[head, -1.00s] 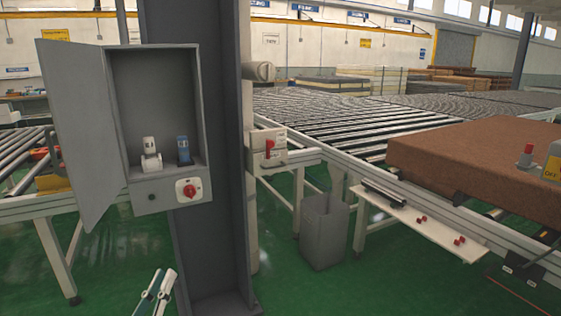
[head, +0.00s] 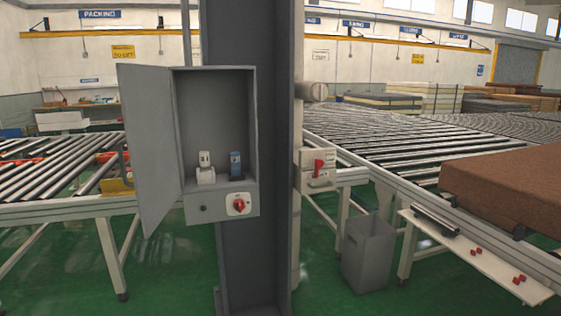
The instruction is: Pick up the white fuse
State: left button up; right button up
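The white fuse (head: 205,160) stands upright in a white holder at the lower left inside an open grey electrical cabinet (head: 222,207). A blue fuse (head: 235,165) stands just to its right in the same cabinet. The cabinet door (head: 150,150) hangs open to the left. A red rotary switch (head: 239,205) is on the cabinet's lower front. Neither of my grippers shows in the head view now.
The cabinet is on a dark grey column (head: 268,120). Roller conveyors stand left (head: 65,170) and right (head: 420,140). A grey bin (head: 368,255) stands right of the column. A shelf (head: 460,250) holds small red pieces. Green floor in front is open.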

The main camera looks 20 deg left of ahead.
aim_at(205, 156)
jog(key=j, duration=0.55)
jog(key=i+j+u, duration=0.1)
jog(key=j, duration=0.4)
jog(key=i+j, duration=0.1)
jog(key=j, duration=0.45)
jog(key=i+j, duration=0.1)
jog(key=j, duration=0.45)
jog(key=i+j+u, duration=0.1)
jog(key=j, duration=0.4)
jog(key=l+u, duration=0.5)
jog(key=l, duration=0.65)
jog(key=i+l+u, duration=0.1)
jog(key=l, duration=0.3)
jog(key=i+l+u, duration=0.1)
jog(key=l, duration=0.25)
jog(key=i+l+u, duration=0.1)
jog(key=l, duration=0.3)
